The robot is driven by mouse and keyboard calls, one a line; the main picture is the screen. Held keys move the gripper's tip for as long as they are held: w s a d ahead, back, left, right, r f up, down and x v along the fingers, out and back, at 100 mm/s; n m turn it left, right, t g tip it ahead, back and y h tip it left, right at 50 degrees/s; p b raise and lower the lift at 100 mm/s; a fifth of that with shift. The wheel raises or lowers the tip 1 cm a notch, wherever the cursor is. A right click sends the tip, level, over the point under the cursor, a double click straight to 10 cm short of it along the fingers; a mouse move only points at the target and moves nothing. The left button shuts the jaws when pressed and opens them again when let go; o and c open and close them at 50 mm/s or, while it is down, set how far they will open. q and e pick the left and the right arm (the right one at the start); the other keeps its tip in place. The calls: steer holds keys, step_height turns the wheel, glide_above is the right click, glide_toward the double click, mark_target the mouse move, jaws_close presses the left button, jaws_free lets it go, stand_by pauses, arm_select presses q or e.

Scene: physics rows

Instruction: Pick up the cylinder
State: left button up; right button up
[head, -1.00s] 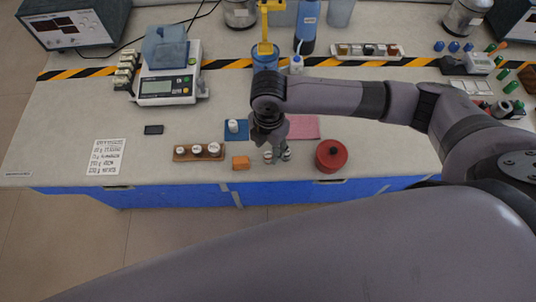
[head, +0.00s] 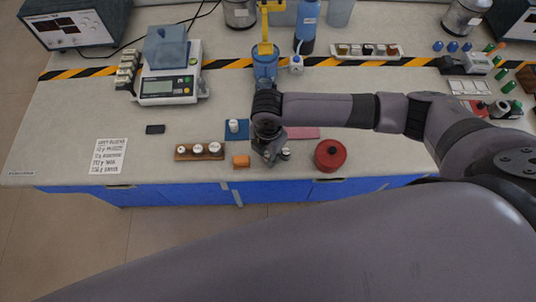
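My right gripper (head: 273,154) points down over the front part of the bench, between an orange block and a red round lidded pot. Its fingers are small and partly hidden by its own wrist, so I cannot tell whether they hold anything. A small white cylinder (head: 234,126) stands upright on a blue mat (head: 245,133), left of the gripper and apart from it. Several white-topped weights (head: 197,149) stand in a wooden block further left. Which piece is the task's cylinder is not clear. My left gripper is not in view.
The orange block (head: 241,161) is close left of the gripper, and the red pot (head: 330,154) is to its right. A pink mat (head: 303,133) lies partly behind my arm. A balance (head: 168,86) stands at back left.

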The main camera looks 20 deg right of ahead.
jaws_close()
stand_by(0.3)
